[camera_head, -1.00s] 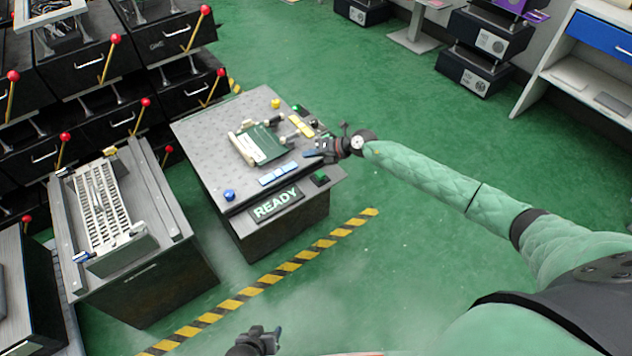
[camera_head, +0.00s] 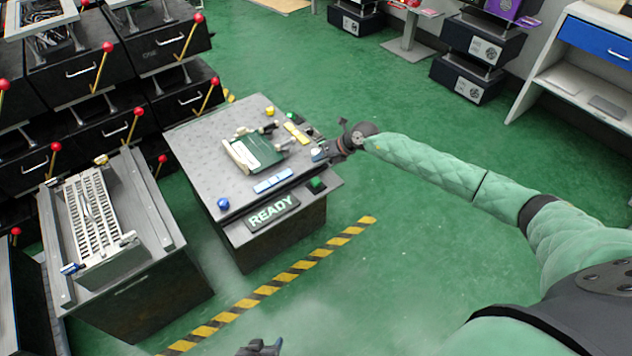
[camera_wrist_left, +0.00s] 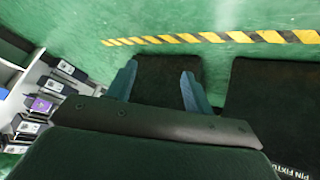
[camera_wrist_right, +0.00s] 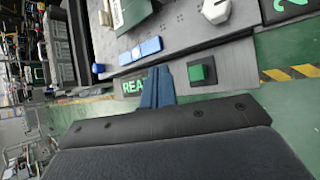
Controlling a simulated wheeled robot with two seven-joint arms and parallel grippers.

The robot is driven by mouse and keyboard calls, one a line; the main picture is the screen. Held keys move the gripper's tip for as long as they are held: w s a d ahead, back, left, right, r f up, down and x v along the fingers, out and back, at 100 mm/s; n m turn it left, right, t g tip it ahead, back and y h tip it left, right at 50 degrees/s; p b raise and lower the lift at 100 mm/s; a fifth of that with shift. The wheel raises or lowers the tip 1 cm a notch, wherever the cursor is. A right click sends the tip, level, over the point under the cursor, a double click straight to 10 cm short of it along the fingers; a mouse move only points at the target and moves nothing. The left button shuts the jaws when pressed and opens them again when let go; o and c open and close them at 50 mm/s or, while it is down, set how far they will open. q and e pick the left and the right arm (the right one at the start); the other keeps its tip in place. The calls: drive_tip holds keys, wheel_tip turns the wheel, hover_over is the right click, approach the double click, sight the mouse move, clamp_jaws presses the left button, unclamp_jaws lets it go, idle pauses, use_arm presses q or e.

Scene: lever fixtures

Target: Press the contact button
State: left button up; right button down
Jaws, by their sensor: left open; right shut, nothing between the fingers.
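A green square button (camera_head: 316,184) on a dark base sits on the front ledge of the grey fixture table (camera_head: 200,140), right of the lit READY sign (camera_head: 272,211). I take it for the contact button. It also shows in the right wrist view (camera_wrist_right: 198,73), just right of my fingertips. My right gripper (camera_head: 320,155) is shut and empty, above the table's right edge, behind the button in the head view and apart from it. Its fingers (camera_wrist_right: 157,78) show together. My left gripper (camera_head: 262,346) is low at the head view's bottom edge; its fingers (camera_wrist_left: 158,82) are apart and empty.
On the table are a green board (camera_head: 258,152), blue blocks (camera_head: 272,180), a blue knob (camera_head: 223,204) and yellow parts (camera_head: 296,132). A second fixture (camera_head: 95,220) stands left. Black drawers with red-knobbed levers are behind. Green floor is clear on the right, beyond the striped tape.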

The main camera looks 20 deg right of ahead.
drive_tip(key=f, duration=0.2)
drive_tip(key=b, duration=0.5)
hover_over(319, 181)
wheel_tip(319, 181, down, 4)
drive_tip(key=shift+r, duration=0.1)
use_arm(q)
wheel_tip(319, 181, down, 11)
drive_tip(key=s, duration=0.1)
drive_tip(key=shift+r+t, duration=0.2)
drive_tip(key=shift+t, duration=0.2)
use_arm(e)
drive_tip(key=shift+f, duration=1.25)
use_arm(q)
drive_tip(key=shift+a, duration=0.15)
use_arm(e)
drive_tip(key=shift+s+f, duration=0.1)
drive_tip(key=shift+f, duration=0.05)
drive_tip(key=shift+f, duration=0.25)
use_arm(q)
drive_tip(key=shift+f+b, duration=0.15)
drive_tip(key=shift+b, duration=0.25)
use_arm(e)
drive_tip(key=shift+f, duration=0.5)
idle(0.4)
drive_tip(key=shift+r, duration=0.1)
use_arm(q)
drive_tip(key=shift+r+p, duration=0.9)
use_arm(e)
drive_tip(key=shift+r, duration=0.85)
